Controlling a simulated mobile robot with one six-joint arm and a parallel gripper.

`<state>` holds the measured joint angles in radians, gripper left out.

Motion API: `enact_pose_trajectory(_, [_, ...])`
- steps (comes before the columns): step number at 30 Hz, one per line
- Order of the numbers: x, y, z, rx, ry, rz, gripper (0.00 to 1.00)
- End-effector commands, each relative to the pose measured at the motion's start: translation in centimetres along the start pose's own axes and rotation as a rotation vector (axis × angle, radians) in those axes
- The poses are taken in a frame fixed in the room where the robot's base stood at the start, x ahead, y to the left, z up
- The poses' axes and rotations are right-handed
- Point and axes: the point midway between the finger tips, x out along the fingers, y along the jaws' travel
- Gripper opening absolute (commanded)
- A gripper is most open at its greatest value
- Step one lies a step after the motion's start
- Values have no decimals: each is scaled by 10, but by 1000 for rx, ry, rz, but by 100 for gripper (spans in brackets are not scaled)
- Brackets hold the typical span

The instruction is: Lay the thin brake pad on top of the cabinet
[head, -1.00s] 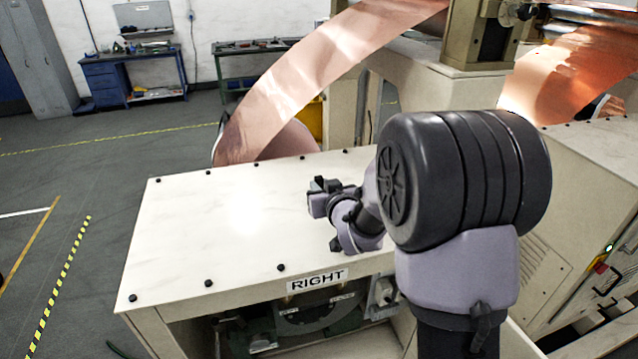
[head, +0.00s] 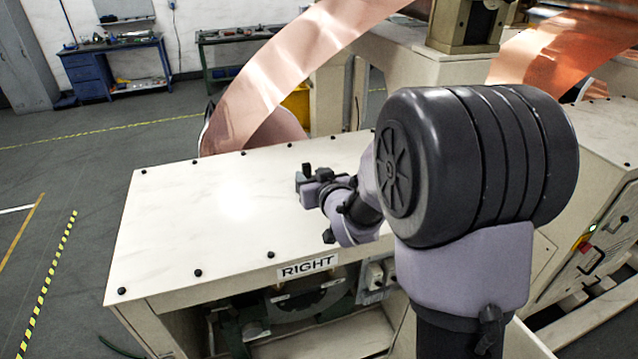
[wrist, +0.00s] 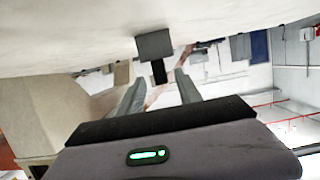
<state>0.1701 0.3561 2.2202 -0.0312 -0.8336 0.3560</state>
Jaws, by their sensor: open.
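The cabinet (head: 200,230) has a pale top and a RIGHT label on its front. In the wrist view its top (wrist: 60,35) hangs upside down along the upper edge. A small grey block with a narrower black part, seemingly the brake pad (wrist: 154,45), shows just beyond my fingertips at the cabinet top. It also shows at the gripper's end in the head view (head: 302,181). My gripper (wrist: 160,84) is open, its fingers apart on either side of the black part's line. In the head view my gripper (head: 317,190) is low over the cabinet top. Exact contact is unclear.
Small black studs line the cabinet top's edges. A copper foil strip (head: 280,75) slopes down behind the cabinet. The left part of the top is bare. A blue workbench (head: 115,70) stands far back left.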

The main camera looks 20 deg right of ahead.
Motion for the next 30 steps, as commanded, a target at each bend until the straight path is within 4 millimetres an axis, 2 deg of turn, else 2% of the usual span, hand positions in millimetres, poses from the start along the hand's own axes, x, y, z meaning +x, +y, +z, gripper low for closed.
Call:
enact_pose_trajectory(6, [-58, 1, 1, 1, 3, 2, 41])
enact_pose_trajectory(9, [-77, 0, 0, 0, 3, 1, 41])
enact_pose_trajectory(14, [-94, 1, 0, 5, -8, 8, 41])
enact_pose_trajectory(17, [-117, 2, -3, 50, -85, 62, 41])
enact_pose_trajectory(20, [-167, -5, 8, 154, -249, 123, 41])
enact_pose_trajectory(24, [-254, -43, 41, 319, -509, 112, 41])
enact_pose_trajectory(27, [-306, -74, 61, 403, -653, 58, 41])
enact_pose_trajectory(30, [-338, -93, 73, 448, -739, 15, 41])
